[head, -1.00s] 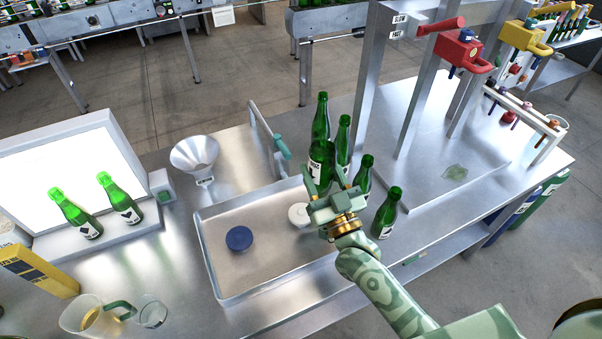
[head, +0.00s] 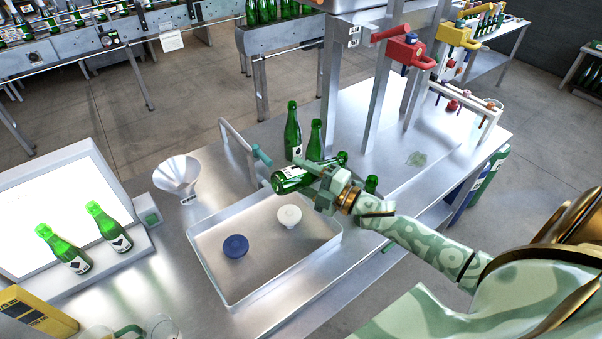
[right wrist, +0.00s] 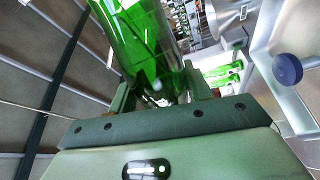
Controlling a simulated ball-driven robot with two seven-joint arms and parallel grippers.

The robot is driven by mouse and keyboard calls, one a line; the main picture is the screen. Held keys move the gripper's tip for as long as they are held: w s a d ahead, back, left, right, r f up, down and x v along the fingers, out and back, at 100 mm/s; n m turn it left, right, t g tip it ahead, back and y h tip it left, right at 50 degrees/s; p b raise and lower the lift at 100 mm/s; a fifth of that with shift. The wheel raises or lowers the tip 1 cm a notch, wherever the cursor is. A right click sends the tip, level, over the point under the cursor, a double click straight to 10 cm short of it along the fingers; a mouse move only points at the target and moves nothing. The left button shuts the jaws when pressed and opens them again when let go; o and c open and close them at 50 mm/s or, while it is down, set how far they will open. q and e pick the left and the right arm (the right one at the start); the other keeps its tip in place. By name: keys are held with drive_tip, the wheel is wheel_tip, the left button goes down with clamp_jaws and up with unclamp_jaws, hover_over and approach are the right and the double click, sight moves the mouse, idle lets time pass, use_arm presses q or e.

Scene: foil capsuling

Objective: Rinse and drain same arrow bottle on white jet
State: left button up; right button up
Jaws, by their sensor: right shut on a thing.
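My right gripper (head: 322,188) is shut on a green bottle (head: 290,180), which is tipped far over, close to lying flat, above the back edge of the tray. The bottle fills the top of the right wrist view (right wrist: 145,40), between the fingers. The mark on its label is too small to read. The white jet (head: 289,216) is a round white fitting in the metal tray (head: 222,290), left of and below the gripper. A blue jet (head: 235,246) sits further left in the tray. Two green bottles (head: 292,130) stand behind the held one. My left gripper is not in view.
Another green bottle (head: 371,185) stands right of the gripper, partly hidden. Two bottles (head: 108,228) with dark label marks stand before a lit panel (head: 55,215). A funnel (head: 178,175) and a teal-handled lever (head: 262,155) stand behind the tray.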

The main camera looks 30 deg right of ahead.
drive_tip(key=n+g+h+p, duration=0.1)
drive_tip(key=n+p, duration=0.1)
drive_tip(key=n, duration=0.1)
drive_tip(key=r+n+g+p, duration=0.1)
drive_tip(key=n+p, duration=0.2)
drive_tip(key=shift+n+h, duration=0.4)
drive_tip(key=n+h+p, duration=0.1)
drive_tip(key=n+p, duration=0.2)
drive_tip(key=p, duration=0.1)
drive_tip(key=n+g+h+p, duration=0.1)
drive_tip(key=n+h+p, duration=0.1)
drive_tip(key=n+p, duration=0.1)
drive_tip(key=shift+g+h+p, duration=0.3)
drive_tip(key=shift+p, duration=0.5)
drive_tip(key=shift+f+n+h+p, duration=0.1)
drive_tip(key=shift+n+h+p, duration=0.3)
drive_tip(key=shift+n, duration=0.3)
drive_tip(key=shift+f+n+h+b, duration=0.25)
drive_tip(key=shift+n+h+b, duration=0.05)
drive_tip(key=shift+n, duration=0.1)
drive_tip(key=shift+f+n+h, duration=0.1)
drive_tip(key=shift+n+h, duration=0.3)
drive_tip(key=shift+n, duration=0.1)
